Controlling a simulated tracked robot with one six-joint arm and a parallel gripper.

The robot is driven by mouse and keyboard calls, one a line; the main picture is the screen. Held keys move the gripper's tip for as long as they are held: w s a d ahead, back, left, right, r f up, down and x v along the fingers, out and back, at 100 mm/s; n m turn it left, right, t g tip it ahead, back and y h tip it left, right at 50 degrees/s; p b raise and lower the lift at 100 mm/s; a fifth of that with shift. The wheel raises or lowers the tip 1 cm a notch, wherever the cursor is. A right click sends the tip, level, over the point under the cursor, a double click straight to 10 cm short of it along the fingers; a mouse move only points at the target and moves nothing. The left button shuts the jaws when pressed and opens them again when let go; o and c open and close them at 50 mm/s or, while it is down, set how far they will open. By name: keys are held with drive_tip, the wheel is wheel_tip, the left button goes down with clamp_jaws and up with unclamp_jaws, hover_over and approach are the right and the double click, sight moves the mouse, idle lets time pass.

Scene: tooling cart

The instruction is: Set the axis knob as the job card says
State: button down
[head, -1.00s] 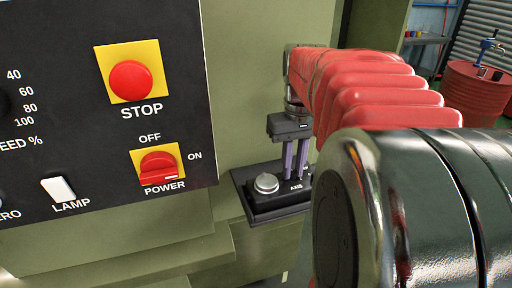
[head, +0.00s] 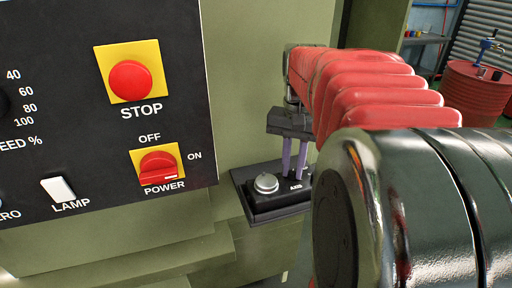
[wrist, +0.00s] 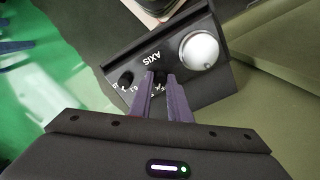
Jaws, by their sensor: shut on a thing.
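A dark control box (head: 262,212) with a round silver dial (head: 266,183) and an AXIS label stands on a ledge right of the panel. In the wrist view the box (wrist: 195,95) shows the silver dial (wrist: 199,51), the label upside down, and a small black knob (wrist: 127,79) with white marks. My gripper (wrist: 159,79) points down at the box, its two purple fingers shut on the axis knob (wrist: 160,76) below the AXIS label. The fingers hide most of this knob and part of its scale, so its setting cannot be read. No readable job card shows.
The black panel (head: 85,125) on the left carries a red STOP button (head: 130,81), a red POWER switch (head: 158,167) and a white LAMP switch (head: 58,189). A red drum (head: 476,92) stands far right.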

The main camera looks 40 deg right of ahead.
sight(293, 172)
idle(0.3)
drive_tip(key=c, duration=1.6)
unclamp_jaws()
drive_tip(key=shift+c, duration=0.2)
wheel_tip(293, 172, up, 14)
drive_tip(key=shift+f+m, duration=0.15)
drive_tip(key=shift+m, duration=0.15)
